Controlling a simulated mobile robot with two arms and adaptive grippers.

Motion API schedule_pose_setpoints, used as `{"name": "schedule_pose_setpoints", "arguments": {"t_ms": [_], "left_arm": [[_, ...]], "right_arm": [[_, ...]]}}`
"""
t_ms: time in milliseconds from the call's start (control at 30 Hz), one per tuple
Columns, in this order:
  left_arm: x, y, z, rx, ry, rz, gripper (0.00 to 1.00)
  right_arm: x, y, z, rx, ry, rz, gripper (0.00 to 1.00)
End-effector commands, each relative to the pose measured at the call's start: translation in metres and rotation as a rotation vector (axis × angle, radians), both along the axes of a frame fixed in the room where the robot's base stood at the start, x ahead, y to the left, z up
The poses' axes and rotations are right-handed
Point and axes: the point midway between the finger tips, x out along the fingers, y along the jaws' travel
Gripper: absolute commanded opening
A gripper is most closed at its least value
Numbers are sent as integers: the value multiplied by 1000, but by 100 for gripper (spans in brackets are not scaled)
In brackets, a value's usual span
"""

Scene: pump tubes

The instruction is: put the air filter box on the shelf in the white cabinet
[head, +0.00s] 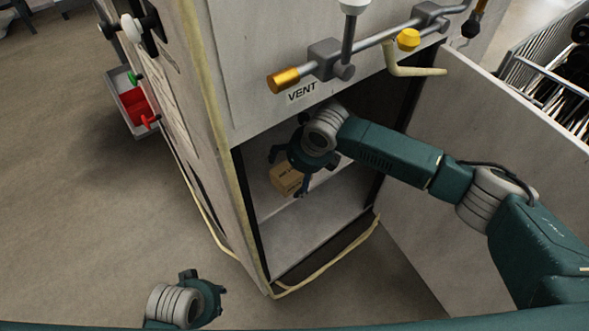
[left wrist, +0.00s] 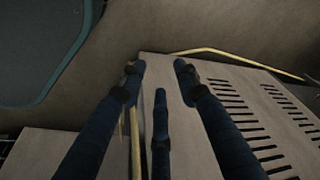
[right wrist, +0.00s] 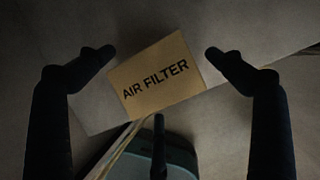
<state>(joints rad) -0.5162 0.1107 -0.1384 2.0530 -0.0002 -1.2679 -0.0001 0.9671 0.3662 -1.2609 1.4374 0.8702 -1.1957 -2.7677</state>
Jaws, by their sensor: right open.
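The air filter box (head: 285,180) is a small brown carton inside the white cabinet (head: 245,75), on the grey shelf (head: 325,185). In the right wrist view the box (right wrist: 158,80) shows its "AIR FILTER" label, tilted in the picture. My right gripper (head: 289,172) reaches into the cabinet opening, with its fingers spread at the box. In the right wrist view its fingers (right wrist: 158,52) stand apart on either side of the box, without visible grip. My left gripper (head: 215,291) is low outside the cabinet. Its fingers (left wrist: 158,70) are apart and empty.
The cabinet door (head: 470,170) stands open at the right. A pipe with yellow fittings (head: 408,40) runs above the opening, over a "VENT" label (head: 301,92). A rack (head: 550,65) stands at far right.

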Motion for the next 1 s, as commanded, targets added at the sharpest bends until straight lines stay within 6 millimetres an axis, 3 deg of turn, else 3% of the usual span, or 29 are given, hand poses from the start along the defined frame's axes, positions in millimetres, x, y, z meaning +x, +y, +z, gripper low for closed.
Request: {"name": "schedule_pose_setpoints", "arguments": {"t_ms": [233, 367, 733, 1000], "left_arm": [[1, 0, -1, 0, -2, 0, 32], [-3, 0, -24, 2, 17, -2, 32], [-14, 1, -66, 3, 36, -6, 32], [-19, 1, -79, 3, 42, -7, 32]], "right_arm": [[-1, -2, 11, 1, -3, -1, 92], [-7, -7, 32, 1, -5, 0, 92], [-77, -58, 29, -2, 1, -1, 92], [-102, -77, 29, 1, -1, -1, 92]]}}
